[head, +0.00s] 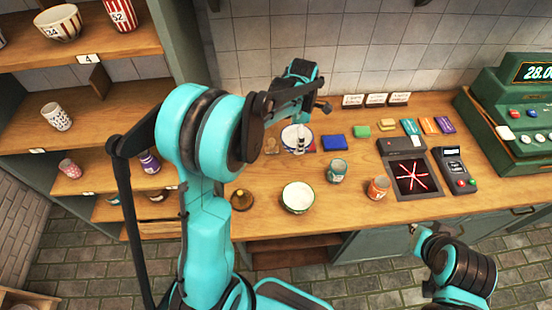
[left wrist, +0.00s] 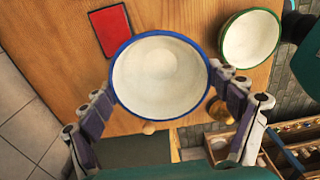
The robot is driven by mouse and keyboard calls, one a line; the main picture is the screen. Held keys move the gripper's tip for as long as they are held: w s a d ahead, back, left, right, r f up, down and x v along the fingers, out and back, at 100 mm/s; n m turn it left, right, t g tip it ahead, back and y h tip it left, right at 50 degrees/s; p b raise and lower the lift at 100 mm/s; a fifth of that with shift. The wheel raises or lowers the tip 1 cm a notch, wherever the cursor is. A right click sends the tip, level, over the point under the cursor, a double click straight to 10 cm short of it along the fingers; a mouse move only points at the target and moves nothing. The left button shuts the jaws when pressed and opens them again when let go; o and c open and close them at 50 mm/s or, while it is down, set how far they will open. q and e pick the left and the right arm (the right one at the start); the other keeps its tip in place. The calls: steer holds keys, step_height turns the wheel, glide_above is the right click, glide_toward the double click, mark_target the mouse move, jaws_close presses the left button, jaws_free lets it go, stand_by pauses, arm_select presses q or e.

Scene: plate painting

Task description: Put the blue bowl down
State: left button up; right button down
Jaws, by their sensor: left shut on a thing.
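The blue bowl, white inside with a blue rim (head: 289,132), is at the back of the counter in the head view. It fills the middle of the left wrist view (left wrist: 160,75). My left gripper (head: 299,143) is shut on it, with the fingers (left wrist: 165,98) against opposite sides of its rim. The bowl looks level and empty. Its underside is hidden, so I cannot tell whether it touches the counter.
A green-rimmed bowl (head: 298,197) stands in front on the counter (head: 262,222). A red tile (left wrist: 110,31) lies close to the blue bowl. A blue tile (head: 334,143), a teal cup (head: 337,171) and a brass bell (head: 241,200) are nearby. Shelves (head: 112,97) stand left.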

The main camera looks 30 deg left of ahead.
arm_select(q)
steer(key=shift+s+a, duration=0.15)
steer(key=shift+a, duration=0.05)
steer(key=shift+s+a+f+b, duration=0.5)
steer(key=shift+s+a+f, duration=0.65)
steer(key=shift+s+f, duration=0.5)
steer(key=shift+s+a+f+b, duration=0.45)
steer(key=shift+s+a+f, duration=0.85)
steer(key=shift+f, duration=0.6)
steer(key=shift+s+a+f+b, duration=0.5)
steer(key=shift+s+a+f, duration=0.55)
steer(key=shift+s+f, duration=0.6)
steer(key=shift+f, duration=0.2)
steer(key=o, duration=1.2)
steer(key=shift+c, duration=0.2)
